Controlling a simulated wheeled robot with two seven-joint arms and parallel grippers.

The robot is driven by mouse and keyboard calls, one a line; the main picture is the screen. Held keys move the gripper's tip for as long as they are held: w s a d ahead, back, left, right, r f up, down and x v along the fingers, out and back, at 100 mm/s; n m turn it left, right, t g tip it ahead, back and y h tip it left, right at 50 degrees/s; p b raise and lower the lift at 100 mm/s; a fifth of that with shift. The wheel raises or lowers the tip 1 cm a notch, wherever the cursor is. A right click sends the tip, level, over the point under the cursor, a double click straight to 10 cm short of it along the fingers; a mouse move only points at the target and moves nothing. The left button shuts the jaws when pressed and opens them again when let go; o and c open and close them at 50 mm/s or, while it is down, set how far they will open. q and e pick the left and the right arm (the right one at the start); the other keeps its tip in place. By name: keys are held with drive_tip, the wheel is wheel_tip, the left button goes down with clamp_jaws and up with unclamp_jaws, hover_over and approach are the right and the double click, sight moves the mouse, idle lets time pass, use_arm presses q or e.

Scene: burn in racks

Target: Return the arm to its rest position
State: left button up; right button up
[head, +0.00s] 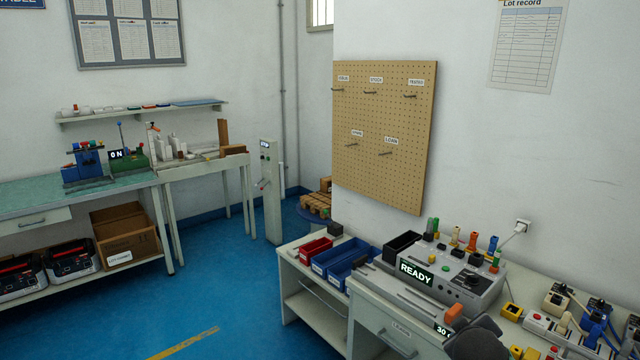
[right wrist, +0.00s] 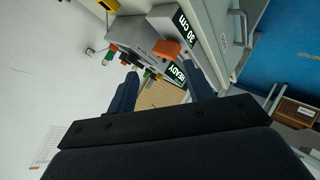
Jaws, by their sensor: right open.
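My right gripper (right wrist: 161,70) shows in the right wrist view with its two dark fingers apart. I see nothing held between them. Beyond the fingers is the grey test unit with a READY display, which also stands on the right bench in the head view (head: 462,284). In the head view a dark rounded part, likely of my right arm, shows at the bottom edge in front of this bench. It hides part of the bench front. My left gripper is in neither view.
The grey bench (head: 378,318) carries a red bin (head: 315,249), blue bins (head: 345,262) and, at right, several coloured connectors. A pegboard (head: 385,135) hangs behind. A grey post (head: 270,190) stands near the left benches. The blue floor (head: 215,285) between is clear.

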drive_tip(key=s+a+f+m+g+y, duration=0.1)
drive_tip(key=s+a+f+g+y, duration=0.1)
drive_tip(key=s+a+f, duration=0.4)
drive_tip(key=s+a+f+m+g+y, duration=0.1)
drive_tip(key=s+a+f+g, duration=0.3)
drive_tip(key=s+f, duration=0.7)
drive_tip(key=s+a+f+m+g+y+p, duration=0.1)
drive_tip(key=s+a+f, duration=0.7)
drive_tip(key=s, duration=0.9)
drive_tip(key=shift+s+a+f+g+y, duration=0.15)
drive_tip(key=shift+a+f+g+y, duration=0.25)
drive_tip(key=shift+g+y, duration=0.6)
drive_tip(key=shift+r, duration=0.1)
